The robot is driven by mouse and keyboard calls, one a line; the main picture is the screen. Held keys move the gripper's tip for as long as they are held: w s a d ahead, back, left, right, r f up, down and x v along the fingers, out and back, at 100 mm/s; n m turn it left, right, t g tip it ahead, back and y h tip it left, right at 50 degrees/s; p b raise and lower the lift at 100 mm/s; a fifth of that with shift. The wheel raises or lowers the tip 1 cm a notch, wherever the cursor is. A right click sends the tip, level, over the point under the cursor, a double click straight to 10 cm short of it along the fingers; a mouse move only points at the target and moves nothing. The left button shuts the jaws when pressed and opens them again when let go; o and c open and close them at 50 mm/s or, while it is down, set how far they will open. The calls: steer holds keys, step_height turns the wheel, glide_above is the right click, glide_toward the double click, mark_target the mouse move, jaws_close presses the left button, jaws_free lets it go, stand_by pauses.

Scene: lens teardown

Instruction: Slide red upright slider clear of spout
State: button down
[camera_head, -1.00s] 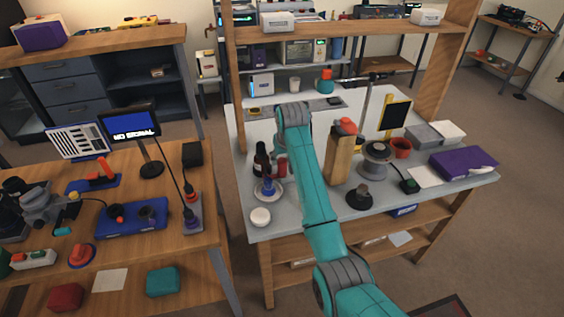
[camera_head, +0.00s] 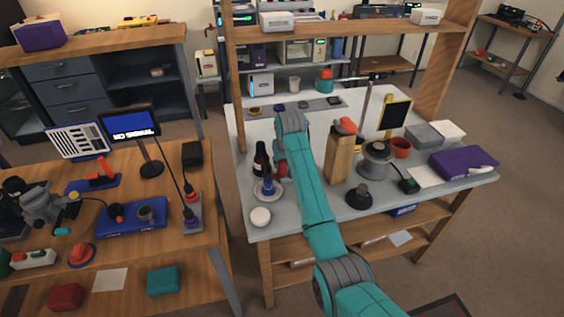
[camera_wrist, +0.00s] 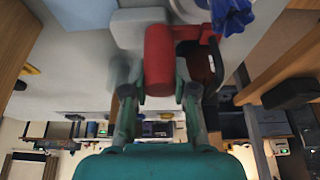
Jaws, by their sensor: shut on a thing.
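The red upright slider (camera_wrist: 159,60) shows in the wrist view as a red cylinder between the two fingers of my gripper (camera_wrist: 158,92). The fingers are shut on it. In the head view a small part of the red slider (camera_head: 283,170) shows at the left edge of my arm. My gripper is hidden behind the arm there. A dark part with a red edge (camera_wrist: 207,58) is right beside the slider in the wrist view. I cannot make out the spout, nor whether the slider touches it.
A dark bottle (camera_head: 262,162), a blue item (camera_head: 268,184) on a saucer and a white round pot (camera_head: 260,217) stand left of my arm. A wooden block (camera_head: 340,157) with a red top stands close on its right. The bench's front edge is partly bare.

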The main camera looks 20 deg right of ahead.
steer(key=shift+d, duration=1.7)
steer(key=c, duration=0.9)
jaws_free()
steer(key=v, duration=1.2)
